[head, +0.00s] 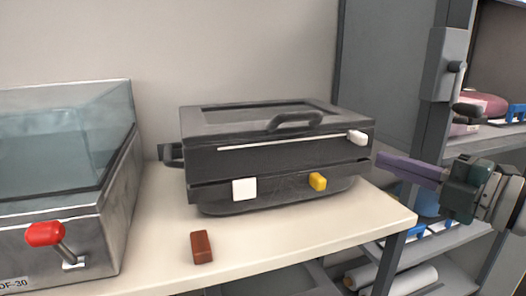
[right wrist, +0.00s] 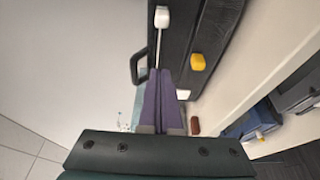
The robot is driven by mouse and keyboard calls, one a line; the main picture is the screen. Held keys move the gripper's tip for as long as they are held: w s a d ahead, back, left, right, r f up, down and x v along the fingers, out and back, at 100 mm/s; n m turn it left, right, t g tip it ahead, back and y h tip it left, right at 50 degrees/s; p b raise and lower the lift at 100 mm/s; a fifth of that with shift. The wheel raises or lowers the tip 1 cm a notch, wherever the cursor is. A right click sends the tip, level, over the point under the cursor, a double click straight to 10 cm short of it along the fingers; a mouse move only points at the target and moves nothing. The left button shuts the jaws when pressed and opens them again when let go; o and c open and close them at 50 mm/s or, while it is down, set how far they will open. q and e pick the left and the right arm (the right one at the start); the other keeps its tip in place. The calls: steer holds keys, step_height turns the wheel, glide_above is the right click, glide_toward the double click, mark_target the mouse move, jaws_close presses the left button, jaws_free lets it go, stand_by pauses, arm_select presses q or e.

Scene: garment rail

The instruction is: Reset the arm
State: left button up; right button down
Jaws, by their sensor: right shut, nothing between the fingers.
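My right gripper (head: 384,160) comes in from the right in the head view. Its purple fingers are closed together with nothing between them. The fingertips are close to the right side of a dark box-shaped appliance (head: 270,162); I cannot tell if they touch it. In the right wrist view the shut fingers (right wrist: 161,75) point toward the appliance (right wrist: 195,45), which has a handle (right wrist: 138,66) and a yellow knob (right wrist: 198,61). My left gripper is not in view.
The appliance stands on a pale worktop (head: 150,240). A reddish-brown block (head: 201,247) lies in front of it. A metal and glass machine (head: 65,190) with a red-knobbed lever (head: 45,234) stands at left. A grey cabinet (head: 400,60) and shelves are at right.

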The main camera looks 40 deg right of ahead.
steer(key=s+a+r+m+g+p, duration=0.2)
steer(key=s+a+m+g+p, duration=0.55)
steer(key=a, duration=0.45)
steer(key=s+a+r+m+g+p, duration=0.3)
steer(key=s+a+m+g+p, duration=0.4)
steer(key=a+m+p, duration=0.3)
step_height(320, 180, up, 37)
steer(key=a+p, duration=0.1)
steer(key=p, duration=3.5)
steer(key=shift+s+n+h, duration=0.25)
steer(key=shift+n+h, duration=0.15)
steer(key=shift+n, duration=0.05)
steer(key=shift+a, duration=0.1)
